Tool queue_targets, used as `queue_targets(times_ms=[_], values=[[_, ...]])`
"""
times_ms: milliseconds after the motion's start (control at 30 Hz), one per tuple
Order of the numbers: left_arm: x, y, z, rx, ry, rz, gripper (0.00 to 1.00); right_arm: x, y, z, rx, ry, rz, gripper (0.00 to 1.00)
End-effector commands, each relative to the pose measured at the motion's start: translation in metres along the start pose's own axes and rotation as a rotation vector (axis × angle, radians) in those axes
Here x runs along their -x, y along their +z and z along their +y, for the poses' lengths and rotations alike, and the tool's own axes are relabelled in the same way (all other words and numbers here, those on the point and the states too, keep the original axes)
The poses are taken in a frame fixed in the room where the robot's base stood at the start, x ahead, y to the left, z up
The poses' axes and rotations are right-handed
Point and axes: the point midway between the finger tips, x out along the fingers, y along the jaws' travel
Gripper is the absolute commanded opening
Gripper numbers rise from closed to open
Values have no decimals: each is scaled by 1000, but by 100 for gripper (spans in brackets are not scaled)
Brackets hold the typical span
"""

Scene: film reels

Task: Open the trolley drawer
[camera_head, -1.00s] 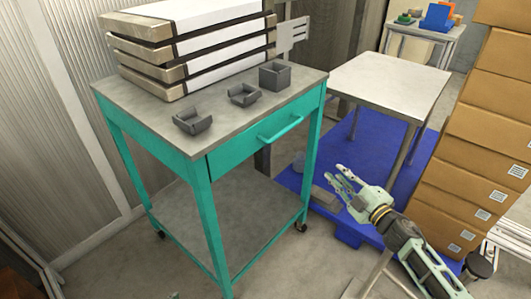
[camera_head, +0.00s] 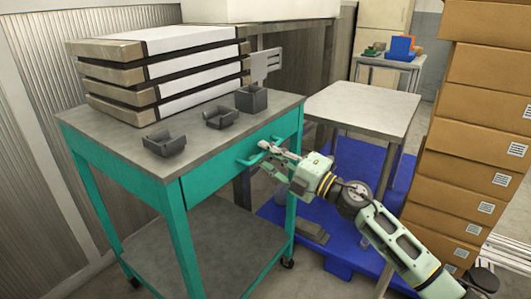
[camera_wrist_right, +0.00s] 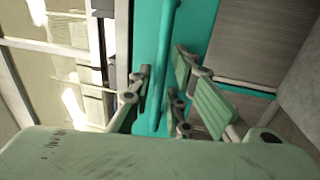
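The teal trolley (camera_head: 180,215) stands at the left with its grey top. Its drawer front (camera_head: 225,172) looks flush with the frame, so the drawer looks closed. The teal drawer handle (camera_head: 247,159) sticks out from the front. My right gripper (camera_head: 268,155) is at the handle's right end, with its fingers spread. In the right wrist view the handle (camera_wrist_right: 157,80) runs upright between the fingers of my right gripper (camera_wrist_right: 162,78). The fingers look apart from it, though contact is hard to judge. My left gripper is not in view.
Stacked film cases (camera_head: 165,75) and small grey holders (camera_head: 164,143) lie on the trolley top. A grey table (camera_head: 365,108) stands behind, over a blue pallet (camera_head: 345,240). Stacked cardboard boxes (camera_head: 475,130) rise at the right. The floor before the trolley shows free room.

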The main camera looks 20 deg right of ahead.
Motion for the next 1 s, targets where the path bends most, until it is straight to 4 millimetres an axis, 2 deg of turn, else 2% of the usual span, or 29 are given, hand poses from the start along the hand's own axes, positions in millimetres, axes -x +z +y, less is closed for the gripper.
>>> queue_targets(times_ms=[100,367,567,1000], values=[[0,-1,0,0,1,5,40,-6,0,0,2,0,0,17],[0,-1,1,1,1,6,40,-6,0,0,1,-1,0,16],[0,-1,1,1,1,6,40,-6,0,0,1,-1,-1,0],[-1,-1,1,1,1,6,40,-6,0,-1,1,-1,0,0]])
